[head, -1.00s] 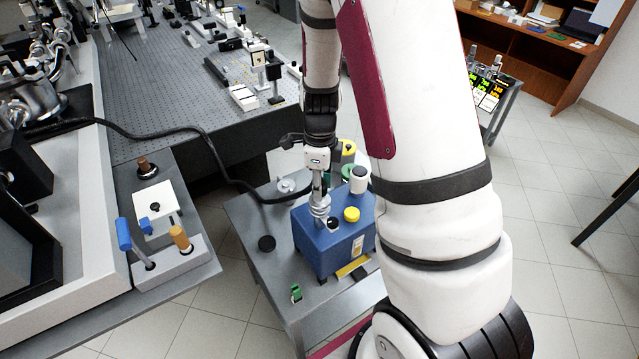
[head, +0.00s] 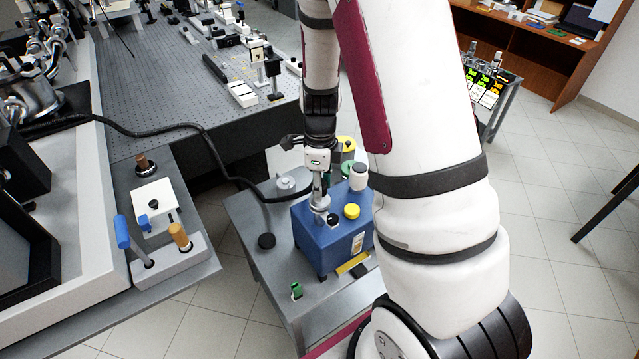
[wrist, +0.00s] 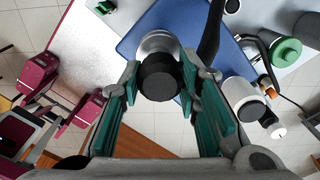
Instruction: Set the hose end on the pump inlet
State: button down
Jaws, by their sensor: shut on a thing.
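My gripper (wrist: 160,92) is shut on the hose end (wrist: 158,77), a dark round piece between the teal finger pads in the wrist view. A silver flange (wrist: 156,43) shows just beyond it, against the blue pump (wrist: 185,22). In the head view my gripper (head: 318,178) points down over the near left part of the pump's top (head: 325,243). Silver fittings (head: 319,203) are stacked below the fingers, seemingly touching. The pump inlet is covered by them, so I cannot tell how fully they are seated. The black hose (head: 205,140) runs in from the left.
The pump stands on a grey cart (head: 262,270) with a black cap (head: 266,241) and a green piece (head: 296,290). A yellow cap (head: 352,211) and a white cylinder (head: 358,177) are close to the gripper's right. The optical table (head: 180,75) lies behind.

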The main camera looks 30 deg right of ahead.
jog(key=shift+f, duration=0.5)
jog(key=c, duration=1.1)
grip_release()
jog(key=shift+r, duration=0.15)
notch_tip(320, 180, up, 11)
jog(key=shift+r, duration=0.2)
notch_tip(320, 180, up, 4)
jog(key=shift+r+p, duration=0.15)
jog(key=shift+p, duration=0.85)
